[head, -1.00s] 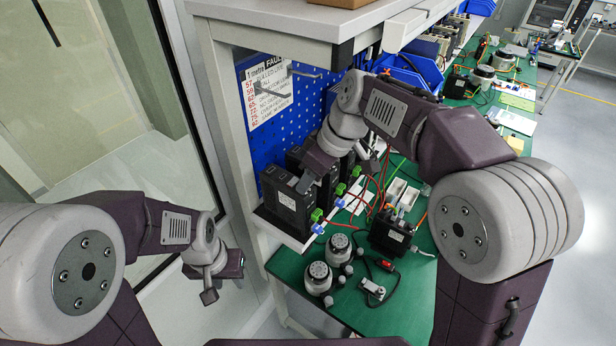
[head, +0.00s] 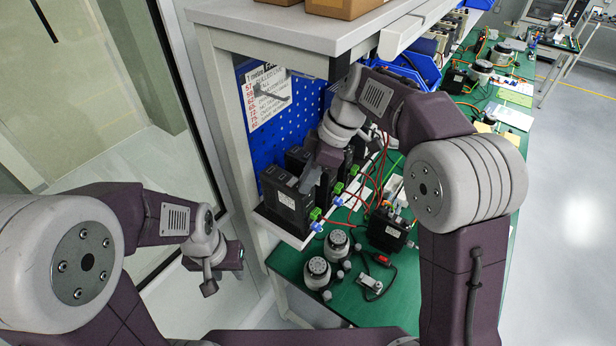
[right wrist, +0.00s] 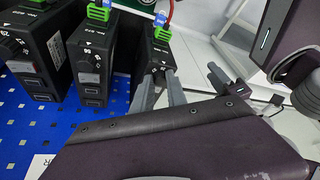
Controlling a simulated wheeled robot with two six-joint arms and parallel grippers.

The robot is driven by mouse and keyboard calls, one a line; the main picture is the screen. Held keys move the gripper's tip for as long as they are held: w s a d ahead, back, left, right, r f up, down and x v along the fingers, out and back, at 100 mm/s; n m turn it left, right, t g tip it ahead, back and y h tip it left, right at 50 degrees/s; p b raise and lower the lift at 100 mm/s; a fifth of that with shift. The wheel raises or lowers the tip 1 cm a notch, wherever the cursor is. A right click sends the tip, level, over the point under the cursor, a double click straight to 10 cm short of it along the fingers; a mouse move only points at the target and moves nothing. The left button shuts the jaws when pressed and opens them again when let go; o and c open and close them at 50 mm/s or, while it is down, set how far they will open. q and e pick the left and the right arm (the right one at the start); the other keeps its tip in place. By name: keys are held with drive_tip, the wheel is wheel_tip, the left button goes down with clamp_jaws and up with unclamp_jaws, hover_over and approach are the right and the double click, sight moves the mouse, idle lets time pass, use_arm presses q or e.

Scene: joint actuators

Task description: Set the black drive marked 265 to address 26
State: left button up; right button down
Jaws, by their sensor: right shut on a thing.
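Several black drives stand in a row on a white shelf strip. The nearest drive (head: 287,205) is at the row's front end; it also shows in the right wrist view (right wrist: 158,52). Its marking is too small to read, so I cannot tell which drive is 265. My right gripper (head: 311,186) is at the top of this drive. In the right wrist view its two grey fingers (right wrist: 159,88) close on a small part of the drive's face, likely a dial, mostly hidden between them. My left gripper (head: 209,281) hangs away from the shelf, its jaws unclear.
Two more drives (right wrist: 91,62) (right wrist: 30,55) stand beside it, with green plugs and red wires. Round grey motors (head: 317,272) and a black box (head: 386,232) sit on the green mat (head: 345,305).

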idle(0.3)
drive_tip(key=c, duration=1.6)
unclamp_jaws()
drive_tip(key=shift+w+d+r+b, duration=0.1)
drive_tip(key=shift+d+r+b, duration=0.1)
drive_tip(key=shift+r+b, duration=0.25)
drive_tip(key=d+b, duration=0.2)
drive_tip(key=d, duration=1)
drive_tip(key=shift+w, duration=0.25)
